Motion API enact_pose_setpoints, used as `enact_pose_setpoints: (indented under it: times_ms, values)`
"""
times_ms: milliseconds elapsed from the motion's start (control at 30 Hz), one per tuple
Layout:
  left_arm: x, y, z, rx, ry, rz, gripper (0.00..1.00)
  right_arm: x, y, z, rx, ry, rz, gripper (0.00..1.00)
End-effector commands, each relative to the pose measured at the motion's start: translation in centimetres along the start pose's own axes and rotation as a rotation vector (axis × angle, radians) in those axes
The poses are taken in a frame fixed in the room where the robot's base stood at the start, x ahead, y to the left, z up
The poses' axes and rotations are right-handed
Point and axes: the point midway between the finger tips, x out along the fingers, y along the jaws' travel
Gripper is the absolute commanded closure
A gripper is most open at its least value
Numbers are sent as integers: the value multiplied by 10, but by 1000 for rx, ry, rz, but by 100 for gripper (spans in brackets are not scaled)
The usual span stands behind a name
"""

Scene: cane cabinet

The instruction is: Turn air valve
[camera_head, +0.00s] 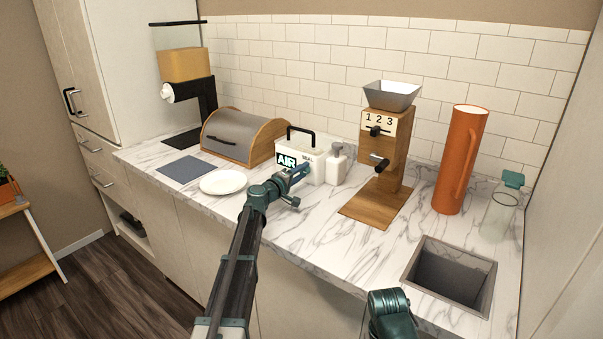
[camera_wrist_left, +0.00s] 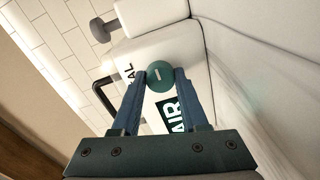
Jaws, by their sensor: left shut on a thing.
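A white box (camera_head: 317,172) with a black handle stands on the counter and carries a dark green AIR label (camera_head: 286,161) on its front. My left gripper (camera_head: 304,169) reaches the front of this box. In the left wrist view, a round teal valve knob (camera_wrist_left: 160,75) with a light mark sits between the fingertips of my left gripper (camera_wrist_left: 161,82). The fingers are shut on the knob's two sides. The box (camera_wrist_left: 155,52) and AIR label (camera_wrist_left: 173,113) lie behind the fingers. The knob is hidden by the gripper in the head view.
A white soap dispenser (camera_head: 336,165) stands just right of the box. A bread box (camera_head: 240,137) and white plate (camera_head: 223,182) are to its left. A wooden dispenser (camera_head: 391,150), orange pitcher (camera_head: 460,160) and square sink opening (camera_head: 450,275) are to the right.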

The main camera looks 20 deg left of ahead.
Motion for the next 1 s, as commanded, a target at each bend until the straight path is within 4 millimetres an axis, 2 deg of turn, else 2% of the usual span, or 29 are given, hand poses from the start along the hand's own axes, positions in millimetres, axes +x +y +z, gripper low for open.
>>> enact_pose_setpoints:
  times_ms: [67,100,233,500,633,767,1000]
  values:
    - [-1,-1,2,5,-4,-2,100,0,0,0,0,0,0,50]
    - [-1,-1,2,5,-4,-2,51,0,0,0,0,0,0,50]
    - [-1,0,1,3,-3,-1,28,0,0,0,0,0,0,50]
    - [-1,0,1,1,-1,-1,27,0,0,0,0,0,0,50]
    - [-9,0,1,1,0,-1,27,0,0,0,0,0,0,50]
    - [-31,0,2,1,0,-1,27,-1,0,0,0,0,0,50]
    - [-85,0,2,2,1,-1,27,-3,0,0,0,0,0,50]
